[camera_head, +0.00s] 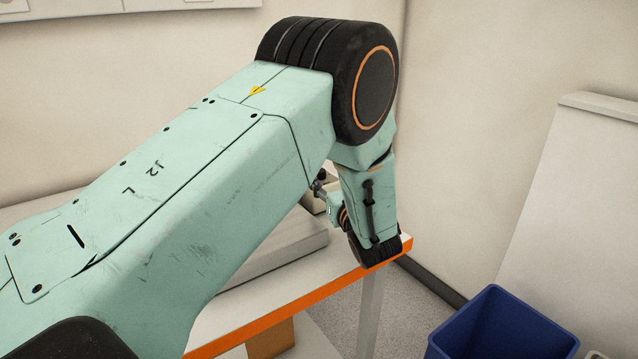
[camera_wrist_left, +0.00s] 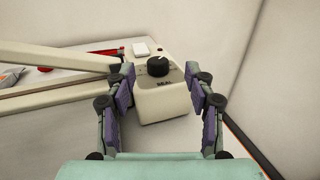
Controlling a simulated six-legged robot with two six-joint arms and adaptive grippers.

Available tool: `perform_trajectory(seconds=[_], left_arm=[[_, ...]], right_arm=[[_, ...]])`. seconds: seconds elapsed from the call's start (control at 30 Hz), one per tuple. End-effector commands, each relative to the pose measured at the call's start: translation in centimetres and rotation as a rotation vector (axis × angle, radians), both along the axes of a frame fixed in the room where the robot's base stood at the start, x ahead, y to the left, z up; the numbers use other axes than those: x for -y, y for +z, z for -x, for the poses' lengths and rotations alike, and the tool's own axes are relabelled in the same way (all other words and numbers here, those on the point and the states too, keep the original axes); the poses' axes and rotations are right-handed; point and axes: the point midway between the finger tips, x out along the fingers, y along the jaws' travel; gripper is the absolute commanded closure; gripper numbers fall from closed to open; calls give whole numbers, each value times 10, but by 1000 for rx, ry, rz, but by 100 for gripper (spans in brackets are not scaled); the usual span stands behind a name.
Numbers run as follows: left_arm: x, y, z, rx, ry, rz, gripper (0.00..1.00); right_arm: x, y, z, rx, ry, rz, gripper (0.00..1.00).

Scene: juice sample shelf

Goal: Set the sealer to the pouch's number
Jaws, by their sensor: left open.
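The sealer (camera_wrist_left: 155,103) is a cream box with a black round knob (camera_wrist_left: 157,66) on top and dark lettering below the knob; its setting is too small to read. My left gripper (camera_wrist_left: 159,85) is open, its two purple-padded fingers on either side of the knob and the sealer's front, with nothing between the pads that I can see held. In the head view my left arm hides most of the sealer and gripper. A grey packet with an orange mark (camera_wrist_left: 10,77) lies at the left edge of the wrist view; I cannot tell whether it is the pouch or read a number.
A white button-like block (camera_wrist_left: 141,49) is behind the knob. Long pale bars (camera_wrist_left: 55,58) reach from the left towards the sealer. The table has an orange edge (camera_head: 300,305). A blue bin (camera_head: 500,325) stands on the floor at right. Walls close in behind.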

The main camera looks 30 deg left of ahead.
Motion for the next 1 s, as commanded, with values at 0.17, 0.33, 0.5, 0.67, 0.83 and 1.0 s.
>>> perform_trajectory(seconds=[0.17,0.33,0.5,0.67,0.83,1.0], left_arm=[[1,-15,0,0,0,0,46],[-9,-15,-7,0,3,3,46],[-30,-15,-25,2,3,3,46],[-49,-15,-40,2,3,1,46],[-61,-15,-50,0,2,0,46],[-62,-14,-52,-2,0,-1,46]], right_arm=[[0,-15,1,-1,-1,0,100],[0,-15,1,-1,0,0,100],[0,-16,0,-1,0,0,100],[0,-17,0,-1,-1,0,100],[0,-18,0,-1,-1,0,100],[0,-18,0,-1,0,0,100]])
